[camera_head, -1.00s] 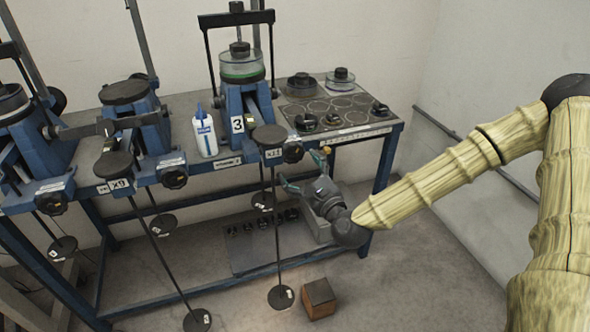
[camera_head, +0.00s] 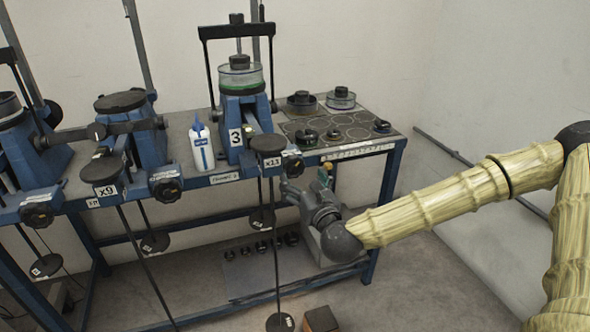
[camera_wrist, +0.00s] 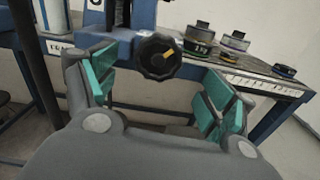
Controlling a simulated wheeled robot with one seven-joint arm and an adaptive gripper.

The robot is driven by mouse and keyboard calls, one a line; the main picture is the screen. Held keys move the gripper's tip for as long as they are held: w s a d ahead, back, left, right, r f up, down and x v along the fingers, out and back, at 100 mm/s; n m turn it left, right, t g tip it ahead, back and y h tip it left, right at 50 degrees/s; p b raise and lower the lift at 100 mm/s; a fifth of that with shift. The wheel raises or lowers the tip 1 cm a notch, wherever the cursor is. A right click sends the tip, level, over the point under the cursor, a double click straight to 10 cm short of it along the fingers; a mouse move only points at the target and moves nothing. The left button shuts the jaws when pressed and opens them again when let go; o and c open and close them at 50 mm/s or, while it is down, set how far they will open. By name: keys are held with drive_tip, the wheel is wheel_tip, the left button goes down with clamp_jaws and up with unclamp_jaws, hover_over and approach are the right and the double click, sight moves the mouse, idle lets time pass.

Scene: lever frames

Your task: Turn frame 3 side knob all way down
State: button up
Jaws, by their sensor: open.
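Frame 3 (camera_head: 239,110) is a blue lever frame marked with a 3 on the bench. Its side knob (camera_head: 292,161) is a black lobed knob at the front right of the frame. My gripper (camera_wrist: 158,92) is open and empty, with teal pads apart on both sides, not touching the knob. In the head view my gripper (camera_head: 308,188) is just below and in front of the knob, its fingers partly hidden.
A white bottle (camera_head: 202,147) stands left of frame 3. Weights (camera_head: 341,97) sit on a dark marked plate at the right of the bench. A hanging rod with a round weight (camera_head: 280,322) drops in front of the bench. A wooden box (camera_head: 320,319) is on the floor.

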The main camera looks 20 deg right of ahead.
sight(294, 168)
drive_tip(key=shift+w+a, duration=0.1)
drive_tip(key=shift+w, duration=3.05)
drive_tip(key=c, duration=1)
